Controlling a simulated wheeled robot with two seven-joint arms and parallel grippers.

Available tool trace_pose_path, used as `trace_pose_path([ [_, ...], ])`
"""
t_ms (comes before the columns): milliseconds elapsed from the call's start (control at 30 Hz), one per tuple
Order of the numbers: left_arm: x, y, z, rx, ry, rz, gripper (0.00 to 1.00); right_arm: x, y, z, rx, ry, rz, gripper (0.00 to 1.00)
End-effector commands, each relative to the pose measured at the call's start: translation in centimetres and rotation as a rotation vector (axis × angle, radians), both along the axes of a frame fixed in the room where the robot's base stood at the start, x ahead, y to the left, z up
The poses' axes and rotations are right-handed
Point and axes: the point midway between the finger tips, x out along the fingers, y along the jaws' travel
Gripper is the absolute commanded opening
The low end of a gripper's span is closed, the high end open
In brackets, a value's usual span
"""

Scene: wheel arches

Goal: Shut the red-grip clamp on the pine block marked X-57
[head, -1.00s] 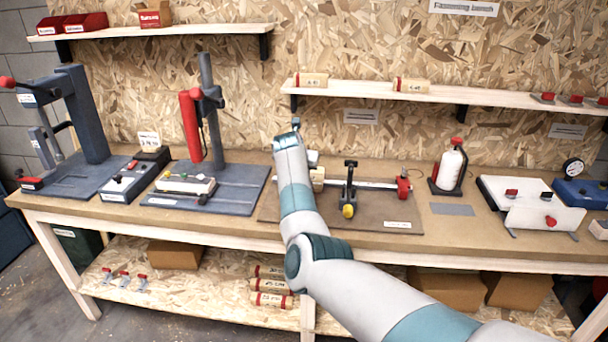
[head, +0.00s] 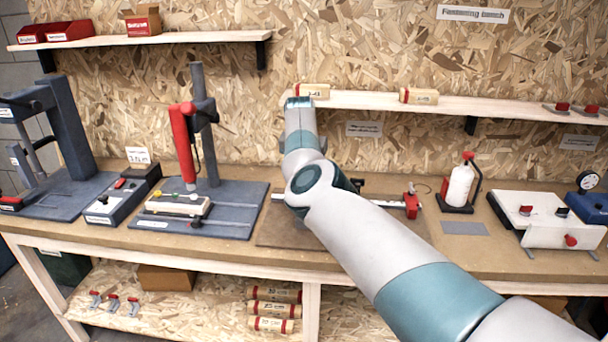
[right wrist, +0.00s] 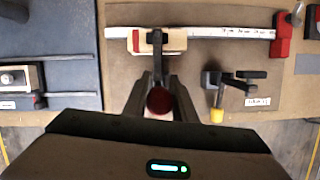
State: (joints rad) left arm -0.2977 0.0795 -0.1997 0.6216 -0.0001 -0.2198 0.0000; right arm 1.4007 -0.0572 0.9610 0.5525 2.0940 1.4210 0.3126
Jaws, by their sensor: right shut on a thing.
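In the right wrist view my right gripper (right wrist: 158,88) is shut on the red grip (right wrist: 158,103) of a dark-levered clamp. The clamp's dark lever (right wrist: 157,50) runs from the grip across a pine block (right wrist: 176,40), which has red on its left side. The block sits against a white measuring rail (right wrist: 225,33). I cannot read any mark on the block. Whether the clamp's pad touches the block is hidden. In the head view my right arm covers the gripper, clamp and block. My left gripper is not in view.
A clamp with a yellow grip (right wrist: 217,112) stands right of my right gripper. A red stop (head: 411,203) sits at the rail's right end. A red-headed press (head: 184,140) stands to the left, a bottle (head: 459,187) to the right. Pine blocks (head: 420,96) lie on the shelf above.

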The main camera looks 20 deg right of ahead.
Motion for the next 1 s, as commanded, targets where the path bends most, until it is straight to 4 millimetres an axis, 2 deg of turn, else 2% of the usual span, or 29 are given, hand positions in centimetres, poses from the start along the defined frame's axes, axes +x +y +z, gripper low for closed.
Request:
trace_pose_path([
  [367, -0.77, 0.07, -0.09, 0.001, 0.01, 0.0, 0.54, -0.13, 0.17, -0.27, 0.008, 0.009, 0.0, 0.0],
  [400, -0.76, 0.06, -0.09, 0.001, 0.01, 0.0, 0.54, -0.14, 0.16, -0.27, 0.008, 0.009, 0.0, 0.27],
  [467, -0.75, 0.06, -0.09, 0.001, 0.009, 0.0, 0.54, -0.14, 0.15, -0.26, 0.007, 0.008, 0.0, 0.41],
  [500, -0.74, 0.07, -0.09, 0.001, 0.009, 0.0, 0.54, -0.13, 0.13, -0.25, 0.007, 0.008, 0.0, 0.43],
  [833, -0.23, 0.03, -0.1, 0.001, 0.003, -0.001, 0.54, -0.11, 0.05, -0.03, 0.004, 0.007, 0.0, 0.43],
  [1000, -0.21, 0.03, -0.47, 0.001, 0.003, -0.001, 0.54, -0.2, 0.19, 0.73, 0.003, 0.004, 0.0, 0.43],
])
